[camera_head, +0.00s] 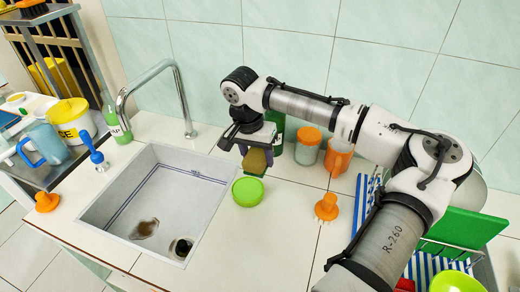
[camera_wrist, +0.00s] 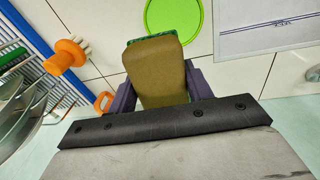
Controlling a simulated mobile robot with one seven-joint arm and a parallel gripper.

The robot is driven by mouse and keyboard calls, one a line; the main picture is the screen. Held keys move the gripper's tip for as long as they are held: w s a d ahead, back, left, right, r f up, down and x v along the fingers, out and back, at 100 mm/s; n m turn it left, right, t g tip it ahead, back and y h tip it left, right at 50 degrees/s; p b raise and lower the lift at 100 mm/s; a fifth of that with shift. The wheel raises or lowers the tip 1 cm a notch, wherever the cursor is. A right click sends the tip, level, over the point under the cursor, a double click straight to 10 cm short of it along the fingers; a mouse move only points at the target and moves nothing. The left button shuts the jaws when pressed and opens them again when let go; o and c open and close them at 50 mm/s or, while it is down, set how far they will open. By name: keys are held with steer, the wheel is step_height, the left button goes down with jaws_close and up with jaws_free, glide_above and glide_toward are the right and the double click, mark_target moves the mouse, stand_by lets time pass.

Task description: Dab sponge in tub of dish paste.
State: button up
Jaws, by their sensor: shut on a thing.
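My gripper (camera_head: 257,166) is shut on a sponge, its fingers at the sponge's two sides. The sponge (camera_head: 256,160) is brownish-yellow with a green layer, and it also shows in the wrist view (camera_wrist: 155,72). The round bright green tub (camera_head: 248,191) stands on the counter right of the sink, just below the sponge in the head view. In the wrist view the tub (camera_wrist: 186,22) lies beyond the sponge's far end, partly hidden by it. The sponge looks held above the counter, apart from the tub. I cannot tell whether the green top is paste or a lid.
The sink (camera_head: 160,195) with its tall faucet (camera_head: 183,95) is to the left. Jars and an orange mug (camera_head: 338,157) stand behind. The counter in front of the tub is clear.

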steer(key=shift+s+a+r, duration=0.1)
steer(key=shift+s, duration=0.05)
steer(key=shift+f, duration=0.25)
steer(key=shift+f+b, duration=1.15)
steer(key=shift+f, duration=1.4)
steer(key=shift+f, duration=0.75)
stand_by(0.3)
step_height(320, 180, up, 8)
steer(key=p, duration=0.6)
steer(key=shift+r+p, duration=0.1)
steer(key=shift+p, duration=0.25)
stand_by(0.6)
